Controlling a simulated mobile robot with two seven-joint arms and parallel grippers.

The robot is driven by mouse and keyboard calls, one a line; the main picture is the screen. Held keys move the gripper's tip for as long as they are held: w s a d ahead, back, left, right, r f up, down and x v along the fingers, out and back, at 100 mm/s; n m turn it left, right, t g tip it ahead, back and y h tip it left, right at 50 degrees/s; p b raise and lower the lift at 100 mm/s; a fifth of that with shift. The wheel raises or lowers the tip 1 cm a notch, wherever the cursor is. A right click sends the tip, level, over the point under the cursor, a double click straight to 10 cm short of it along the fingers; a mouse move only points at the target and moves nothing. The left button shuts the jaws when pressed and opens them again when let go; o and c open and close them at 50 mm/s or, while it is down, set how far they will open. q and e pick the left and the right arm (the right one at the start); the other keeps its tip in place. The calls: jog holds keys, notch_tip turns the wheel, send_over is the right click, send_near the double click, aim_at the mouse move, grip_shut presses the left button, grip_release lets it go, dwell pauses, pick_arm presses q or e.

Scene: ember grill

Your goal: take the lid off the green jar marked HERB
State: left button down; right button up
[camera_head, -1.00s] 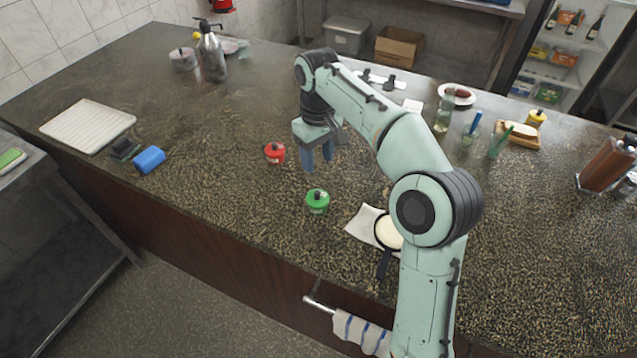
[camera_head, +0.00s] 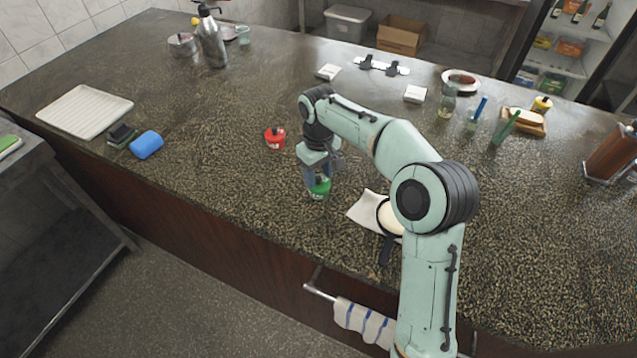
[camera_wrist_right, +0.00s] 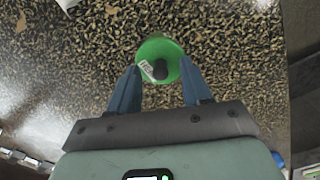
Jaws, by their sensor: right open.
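The green jar (camera_head: 319,190) stands on the speckled counter near its front edge, partly hidden by my right gripper. In the right wrist view the green jar (camera_wrist_right: 153,50) shows from above, with a dark knob (camera_wrist_right: 160,70) on its lid and a white label whose writing I cannot read. My right gripper (camera_head: 316,178) points down at the jar. In the right wrist view its blue fingers (camera_wrist_right: 160,85) are open, one on each side of the lid, with the knob between or just beyond the tips. I cannot tell whether they touch it. My left gripper is not in view.
A red jar (camera_head: 275,137) stands behind and left of the green jar. A pan (camera_head: 390,222) lies on a white cloth (camera_head: 366,210) to the right. The counter between is clear.

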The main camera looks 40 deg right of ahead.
jog(key=shift+f, duration=0.25)
grip_shut()
jog(key=shift+r, duration=0.1)
